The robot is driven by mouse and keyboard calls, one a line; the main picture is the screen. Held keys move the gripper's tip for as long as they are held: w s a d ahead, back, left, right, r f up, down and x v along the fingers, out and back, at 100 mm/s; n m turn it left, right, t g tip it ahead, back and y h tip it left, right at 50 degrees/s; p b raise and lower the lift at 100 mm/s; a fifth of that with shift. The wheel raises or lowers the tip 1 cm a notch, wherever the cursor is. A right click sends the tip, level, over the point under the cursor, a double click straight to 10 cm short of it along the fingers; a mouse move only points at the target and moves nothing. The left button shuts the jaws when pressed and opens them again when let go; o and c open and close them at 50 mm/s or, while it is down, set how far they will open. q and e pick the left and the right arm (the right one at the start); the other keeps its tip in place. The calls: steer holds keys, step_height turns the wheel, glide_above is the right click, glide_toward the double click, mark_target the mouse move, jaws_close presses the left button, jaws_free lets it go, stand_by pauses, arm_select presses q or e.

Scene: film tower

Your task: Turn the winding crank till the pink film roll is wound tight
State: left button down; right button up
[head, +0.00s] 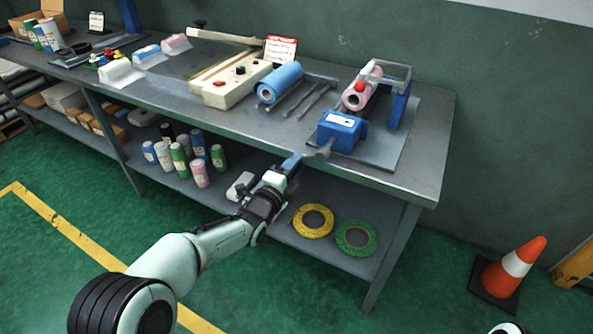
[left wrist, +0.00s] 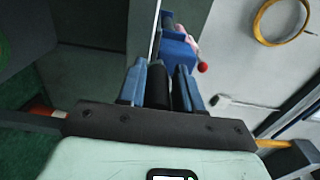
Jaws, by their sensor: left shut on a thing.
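The winder stands on a grey plate (head: 400,150) at the right end of the bench. It has a blue box (head: 342,130) in front and a blue upright (head: 399,106) behind. My left gripper (head: 296,161) is at the bench's front edge, beside the crank (head: 322,151). In the left wrist view its blue fingers (left wrist: 158,88) are shut on a dark grip, apparently the crank's handle; the blue box (left wrist: 178,47) is just beyond. My right gripper is out of view.
A blue roll (head: 279,82) and dark rods lie left of the winder. A cream sealer (head: 232,80) with a sign (head: 281,49) stands further left. An orange cone (head: 515,264) stands on the floor at right.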

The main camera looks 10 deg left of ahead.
arm_select(q)
steer(key=shift+d+m, duration=0.25)
steer(key=shift+m, duration=0.25)
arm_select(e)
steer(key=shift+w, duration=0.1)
arm_select(q)
steer(key=c, duration=0.9)
jaws_free()
steer(key=shift+a+r, duration=0.1)
steer(key=shift+a, duration=0.05)
steer(key=p+v, duration=0.1)
steer(key=v, duration=1.2)
steer(key=shift+s+p, duration=0.2)
steer(key=shift+p, duration=0.1)
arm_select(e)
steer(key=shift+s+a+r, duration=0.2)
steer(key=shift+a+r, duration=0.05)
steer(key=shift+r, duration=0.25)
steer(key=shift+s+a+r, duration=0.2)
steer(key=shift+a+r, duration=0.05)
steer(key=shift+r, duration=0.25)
